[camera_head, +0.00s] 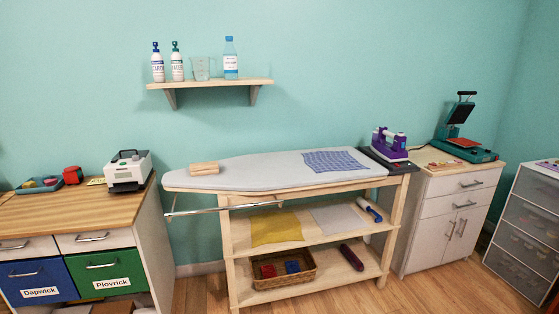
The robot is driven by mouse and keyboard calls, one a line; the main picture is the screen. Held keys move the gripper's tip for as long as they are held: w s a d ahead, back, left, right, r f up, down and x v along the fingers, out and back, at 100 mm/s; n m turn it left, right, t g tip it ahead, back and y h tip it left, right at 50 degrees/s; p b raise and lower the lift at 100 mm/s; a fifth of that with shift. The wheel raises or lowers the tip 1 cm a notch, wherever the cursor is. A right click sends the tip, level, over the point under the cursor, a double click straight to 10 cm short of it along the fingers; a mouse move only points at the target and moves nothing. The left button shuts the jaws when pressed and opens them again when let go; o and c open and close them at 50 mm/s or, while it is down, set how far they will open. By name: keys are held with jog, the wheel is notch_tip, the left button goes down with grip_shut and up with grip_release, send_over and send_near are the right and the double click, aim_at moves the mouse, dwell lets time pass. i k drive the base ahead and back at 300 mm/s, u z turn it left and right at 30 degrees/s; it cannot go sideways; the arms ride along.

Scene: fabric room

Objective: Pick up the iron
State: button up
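The iron (389,144) is purple and white. It stands on a dark rest at the right end of the ironing board (250,175), close to the wall. A blue checked cloth (335,161) lies on the board just left of it. My gripper is not in the frame, so its state and its distance from the iron cannot be seen.
A wooden block (204,168) lies on the board's left part. A green heat press (464,140) stands on the white cabinet (455,205) to the right. A white machine (128,170) stands on the left counter. A wall shelf (212,83) holds bottles. Bare floor shows in front.

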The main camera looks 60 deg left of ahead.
aim_at(390, 153)
jog(key=u, duration=1.65)
